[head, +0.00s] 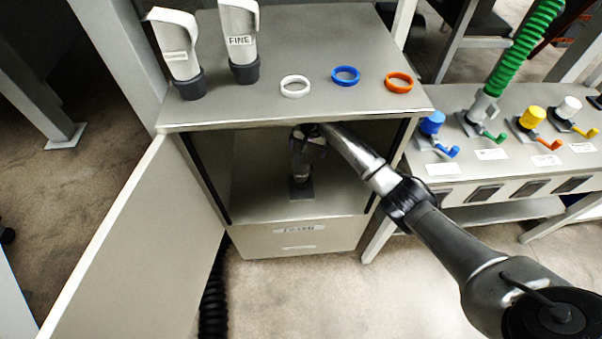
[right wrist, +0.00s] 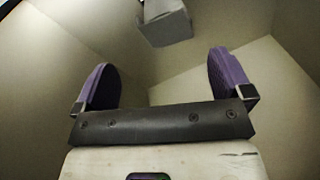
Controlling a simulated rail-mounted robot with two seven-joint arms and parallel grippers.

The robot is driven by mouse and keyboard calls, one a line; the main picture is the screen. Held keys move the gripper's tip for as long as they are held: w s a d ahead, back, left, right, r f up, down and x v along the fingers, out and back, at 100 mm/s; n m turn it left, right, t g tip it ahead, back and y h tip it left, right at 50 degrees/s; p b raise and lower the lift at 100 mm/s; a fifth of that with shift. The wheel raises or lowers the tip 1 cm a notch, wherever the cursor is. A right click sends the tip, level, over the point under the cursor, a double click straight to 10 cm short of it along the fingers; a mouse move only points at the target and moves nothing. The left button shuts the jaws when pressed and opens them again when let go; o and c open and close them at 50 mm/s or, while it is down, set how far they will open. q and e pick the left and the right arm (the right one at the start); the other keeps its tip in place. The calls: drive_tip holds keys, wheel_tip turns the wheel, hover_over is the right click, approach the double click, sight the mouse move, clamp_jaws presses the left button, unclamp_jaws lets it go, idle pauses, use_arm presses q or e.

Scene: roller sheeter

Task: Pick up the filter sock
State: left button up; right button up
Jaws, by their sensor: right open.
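A pale upright piece on a dark base (head: 302,187) stands inside the open cabinet; it looks like a filter sock, but my gripper partly hides it. Two more white socks with dark grey collars stand on the cabinet top: a labelled one (head: 178,52) at the left and one marked FINE (head: 240,42) beside it. My right gripper (head: 308,141) is inside the cabinet, above the inner piece. In the right wrist view its purple fingers (right wrist: 164,80) are spread, with nothing between them. A pale grey object (right wrist: 166,22) lies beyond the fingertips, apart from them. My left gripper is out of view.
The cabinet door (head: 135,250) is swung open to the left. White (head: 295,93), blue (head: 346,82) and orange (head: 399,88) rings lie on the cabinet top (head: 320,35). A bench with coloured valves (head: 535,118) and a green hose (head: 525,45) stands at the right. The cabinet walls are close around my right gripper.

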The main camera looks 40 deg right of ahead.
sight(302, 159)
drive_tip(key=f, duration=0.1)
drive_tip(key=f+b, duration=0.1)
drive_tip(key=f, duration=0.1)
drive_tip(key=w+f+b, duration=0.1)
drive_tip(key=f, duration=0.1)
drive_tip(key=shift+f, duration=0.25)
drive_tip(key=f+b, duration=0.1)
drive_tip(key=w+f+b, duration=0.1)
drive_tip(key=f+b, duration=0.1)
drive_tip(key=shift+w+a+f, duration=0.1)
drive_tip(key=shift+w+f, duration=0.1)
drive_tip(key=shift+f, duration=0.05)
drive_tip(key=shift+w+f+b, duration=0.1)
drive_tip(key=shift+f+b, duration=0.2)
drive_tip(key=shift+f, duration=0.35)
drive_tip(key=shift+c, duration=0.2)
drive_tip(key=c, duration=1.4)
drive_tip(key=shift+c, duration=0.2)
drive_tip(key=shift+r, duration=0.1)
